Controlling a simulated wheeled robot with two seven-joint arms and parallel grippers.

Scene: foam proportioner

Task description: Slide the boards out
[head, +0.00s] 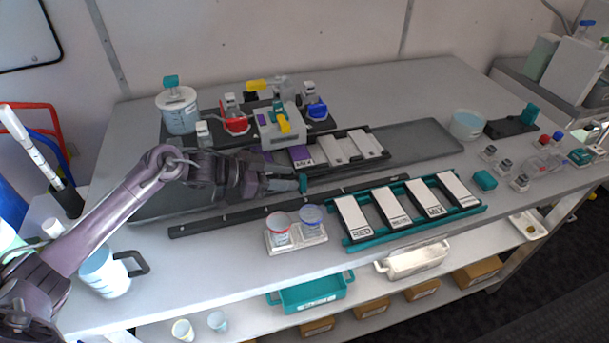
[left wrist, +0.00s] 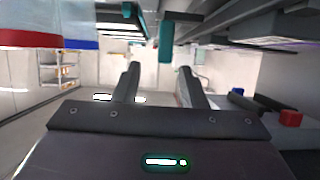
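My left gripper (head: 292,185) is low over the bench, in front of the dark tray. Its fingers are apart and empty in the left wrist view (left wrist: 159,82). A small teal tab (head: 303,183) is at the fingertips; in the wrist view it (left wrist: 166,38) hangs beyond them. My right gripper is out of view.
A long dark rail (head: 235,216) runs in front of my left gripper. Two cups (head: 281,229) (head: 311,221) stand in a white holder near the front edge. A valve unit (head: 280,128) with coloured knobs stands behind. A blue jug (head: 104,272) is at left.

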